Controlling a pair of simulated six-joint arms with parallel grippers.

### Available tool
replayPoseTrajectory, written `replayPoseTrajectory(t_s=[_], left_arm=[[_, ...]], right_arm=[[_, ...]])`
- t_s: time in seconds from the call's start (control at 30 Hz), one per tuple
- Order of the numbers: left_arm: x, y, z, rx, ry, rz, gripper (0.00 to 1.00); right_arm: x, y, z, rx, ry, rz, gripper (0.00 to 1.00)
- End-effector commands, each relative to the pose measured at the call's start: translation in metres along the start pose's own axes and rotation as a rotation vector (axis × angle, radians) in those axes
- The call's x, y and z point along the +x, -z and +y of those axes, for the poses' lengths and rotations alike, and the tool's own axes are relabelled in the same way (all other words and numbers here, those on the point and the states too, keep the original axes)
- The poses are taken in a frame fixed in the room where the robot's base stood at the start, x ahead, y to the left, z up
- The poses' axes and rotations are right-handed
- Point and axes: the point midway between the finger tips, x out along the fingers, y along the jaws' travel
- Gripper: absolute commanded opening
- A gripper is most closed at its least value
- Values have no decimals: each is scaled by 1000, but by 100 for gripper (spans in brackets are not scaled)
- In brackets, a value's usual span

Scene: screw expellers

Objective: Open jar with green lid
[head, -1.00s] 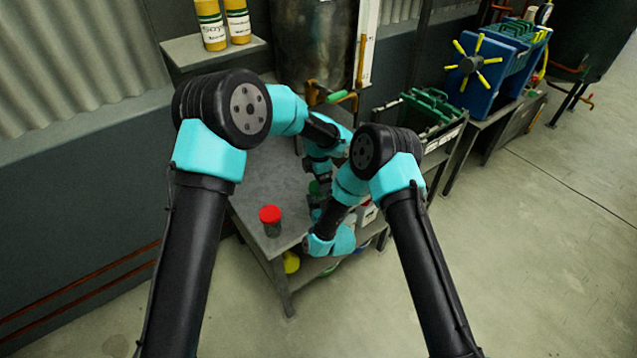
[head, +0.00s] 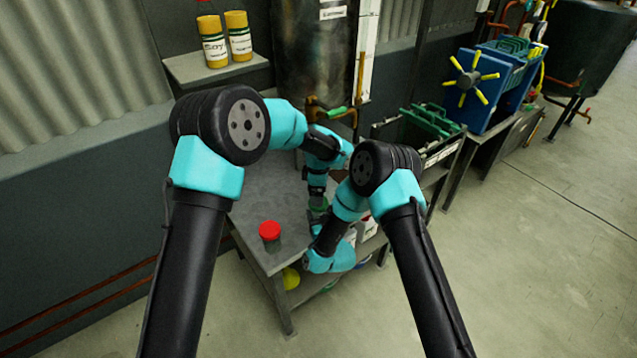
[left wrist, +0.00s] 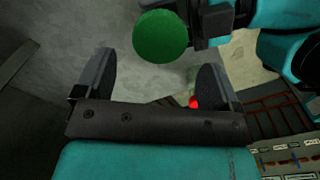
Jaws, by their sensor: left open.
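The jar's green lid (head: 318,204) shows in the head view between my two arms, over the grey table; arms hide most of the jar. In the left wrist view the round green lid (left wrist: 160,34) lies just beyond and between the fingertips of my left gripper (left wrist: 157,62), which is open with nothing between its fingers. In the head view my left gripper (head: 317,190) points down above the lid. My right gripper (left wrist: 210,22) is the dark part close beside the lid in the left wrist view. Its jaws are too hidden to tell whether they hold the jar.
A jar with a red lid (head: 269,232) stands on the grey table (head: 262,200) near its front-left corner. Yellow-capped bottles (head: 226,40) stand on a wall shelf. A dark tank (head: 313,60) rises behind the table. A blue filter press (head: 480,85) stands at right.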

Motion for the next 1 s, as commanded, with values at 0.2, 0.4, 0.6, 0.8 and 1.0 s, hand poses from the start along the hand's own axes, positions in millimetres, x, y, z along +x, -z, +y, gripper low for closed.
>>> replayPoseTrajectory(t_s=[0.2, 0.4, 0.6, 0.8, 1.0], left_arm=[[-3, 0, 0, 290, 0, 0, 88], [-5, 0, 0, 559, 0, 0, 88], [-7, 0, 0, 830, 0, 1, 88], [-9, 0, 0, 1100, 0, 1, 88], [-11, 0, 0, 1370, 0, 1, 88]], right_arm=[[0, 0, 0, 0, 0, -1, 0], [0, 0, 0, 0, 0, -1, 0], [0, 0, 0, 0, 0, -1, 0], [0, 0, 0, 0, 0, -1, 0], [0, 0, 0, 0, 0, 0, 0]])
